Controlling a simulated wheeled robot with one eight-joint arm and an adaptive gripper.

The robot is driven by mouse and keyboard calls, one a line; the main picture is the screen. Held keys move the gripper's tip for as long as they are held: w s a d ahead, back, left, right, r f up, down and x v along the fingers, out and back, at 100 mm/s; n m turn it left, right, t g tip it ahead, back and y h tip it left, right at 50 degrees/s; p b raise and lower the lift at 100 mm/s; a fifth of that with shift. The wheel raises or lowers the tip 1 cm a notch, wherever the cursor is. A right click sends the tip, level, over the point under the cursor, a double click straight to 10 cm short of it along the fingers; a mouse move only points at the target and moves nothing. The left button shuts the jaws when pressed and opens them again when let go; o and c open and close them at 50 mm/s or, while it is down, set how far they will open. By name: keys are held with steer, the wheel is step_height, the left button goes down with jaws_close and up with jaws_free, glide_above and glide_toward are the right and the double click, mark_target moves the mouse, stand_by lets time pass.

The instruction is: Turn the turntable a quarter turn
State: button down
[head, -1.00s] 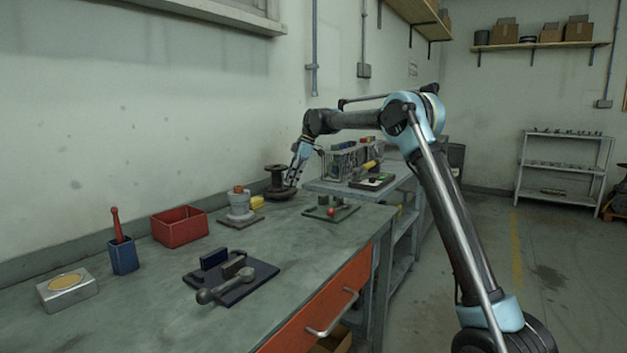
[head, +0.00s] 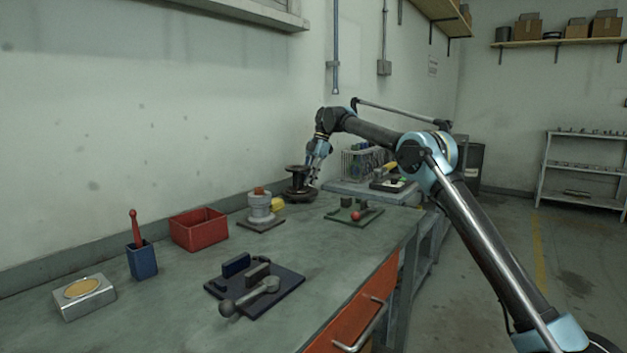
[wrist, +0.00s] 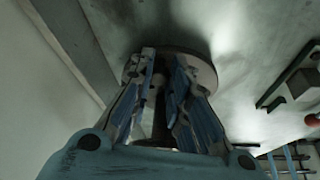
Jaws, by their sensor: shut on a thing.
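A dark brown spool-shaped piece with a wide round base, which looks like the turntable (head: 298,185), stands at the far end of the bench against the wall. My gripper (head: 313,181) reaches down at its right side. In the wrist view, my gripper (wrist: 162,68) has its two blue-and-grey fingers shut around an upright part of the dark piece. The round disc of the turntable (wrist: 205,68) shows beyond the fingertips. The fingers hide much of the gripped part, and I see no mark that tells its angle.
A green plate with a red knob (head: 356,212) lies to the right. A red bin (head: 198,229), blue holder (head: 142,260) and dark clamp plate (head: 280,295) are nearer. The wall is close behind.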

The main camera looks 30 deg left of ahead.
steer(key=shift+w+n, duration=0.2)
steer(key=shift+n, duration=0.2)
stand_by(0.3)
steer(key=c, duration=1.5)
jaws_free()
steer(key=shift+s+a, duration=0.1)
